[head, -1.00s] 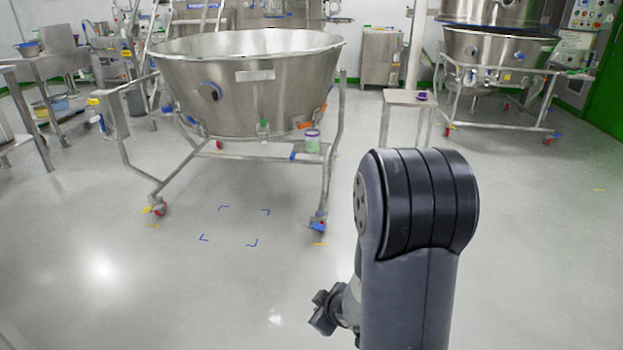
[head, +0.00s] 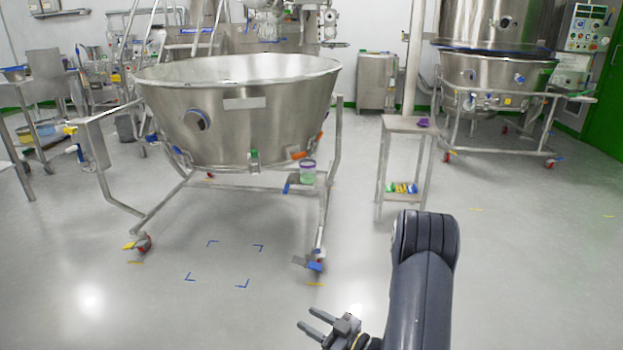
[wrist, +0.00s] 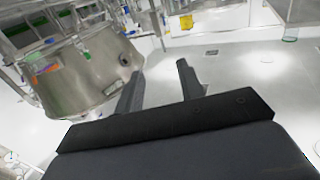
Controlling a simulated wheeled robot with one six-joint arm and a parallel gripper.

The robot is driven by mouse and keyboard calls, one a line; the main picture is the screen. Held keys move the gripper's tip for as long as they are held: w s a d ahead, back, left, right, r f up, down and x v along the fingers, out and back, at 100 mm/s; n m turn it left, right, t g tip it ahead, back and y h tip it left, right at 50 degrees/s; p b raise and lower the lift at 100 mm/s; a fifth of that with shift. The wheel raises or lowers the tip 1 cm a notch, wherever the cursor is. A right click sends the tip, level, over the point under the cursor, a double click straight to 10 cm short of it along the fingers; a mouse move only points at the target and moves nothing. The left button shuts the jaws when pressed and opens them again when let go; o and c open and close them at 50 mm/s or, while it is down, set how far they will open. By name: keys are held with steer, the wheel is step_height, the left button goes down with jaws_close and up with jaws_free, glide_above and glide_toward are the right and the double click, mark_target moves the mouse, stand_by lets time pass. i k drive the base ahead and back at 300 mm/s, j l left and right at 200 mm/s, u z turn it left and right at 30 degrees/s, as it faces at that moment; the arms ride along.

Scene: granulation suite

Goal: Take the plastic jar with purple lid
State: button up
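The plastic jar (head: 308,171) with a purple lid is small and looks clear with pale green contents. It stands upright on the lower frame of the steel bowl cart, below the bowl's right side, in the head view. My gripper (head: 316,322) is low at the bottom of the head view, well in front of the cart and apart from the jar. In the wrist view my gripper (wrist: 158,82) has its two fingers spread with nothing between them. I cannot make out the jar in the wrist view.
The large steel bowl (head: 240,110) sits on a wheeled frame. The floor in front of the cart is clear.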

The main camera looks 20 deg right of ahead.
mark_target(308, 172)
steer(key=i+l, duration=0.25)
steer(key=i, duration=0.2)
steer(key=i+l+z, duration=0.1)
steer(key=i+l, duration=0.2)
steer(key=i, duration=0.2)
steer(key=i+l, duration=0.2)
steer(key=i, duration=0.25)
steer(key=i+l, duration=0.25)
steer(key=i, duration=0.25)
steer(key=i+l+z, duration=0.1)
steer(key=i+l, duration=0.15)
steer(key=i, duration=0.2)
